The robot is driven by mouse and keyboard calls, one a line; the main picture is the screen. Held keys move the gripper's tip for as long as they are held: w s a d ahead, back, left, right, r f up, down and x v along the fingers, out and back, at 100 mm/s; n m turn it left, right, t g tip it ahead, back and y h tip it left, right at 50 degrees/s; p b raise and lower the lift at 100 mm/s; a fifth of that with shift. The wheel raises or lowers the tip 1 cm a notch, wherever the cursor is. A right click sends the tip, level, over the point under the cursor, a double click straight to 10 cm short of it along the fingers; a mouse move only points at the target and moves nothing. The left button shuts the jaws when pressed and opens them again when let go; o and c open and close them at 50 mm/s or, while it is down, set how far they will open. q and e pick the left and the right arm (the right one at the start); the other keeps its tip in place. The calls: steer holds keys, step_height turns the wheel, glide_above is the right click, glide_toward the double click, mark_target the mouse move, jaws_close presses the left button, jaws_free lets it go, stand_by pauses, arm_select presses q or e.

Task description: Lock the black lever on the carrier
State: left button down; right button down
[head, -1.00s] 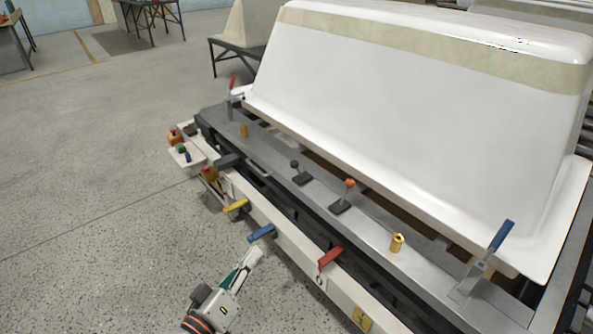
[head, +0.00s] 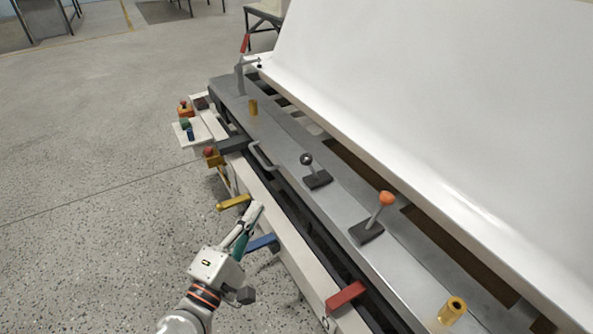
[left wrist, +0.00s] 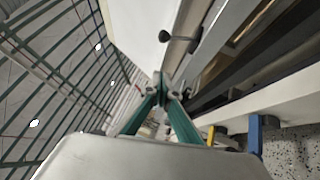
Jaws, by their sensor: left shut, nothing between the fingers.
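A lever with a black ball knob (head: 307,160) stands on the carrier's grey top plate (head: 275,147), rising from a dark base (head: 317,179). Its knob also shows in the left wrist view (left wrist: 164,36). A dark flat handle (head: 232,146) sticks out from the carrier's front side. I cannot tell which of these two is the named lever. My left gripper (head: 256,210) is shut and empty, near the front rail, left of and below the black knob and apart from it. Its fingertips meet in the left wrist view (left wrist: 160,88). My right gripper is not in view.
Yellow (head: 234,202), blue (head: 262,242) and red (head: 345,297) handles stick out along the front rail. An orange-knobbed lever (head: 386,198) and a brass post (head: 452,310) stand on the plate. The white tub shell (head: 450,120) rises behind.

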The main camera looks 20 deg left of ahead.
mark_target(311, 165)
arm_select(q)
steer(key=shift+r, duration=0.1)
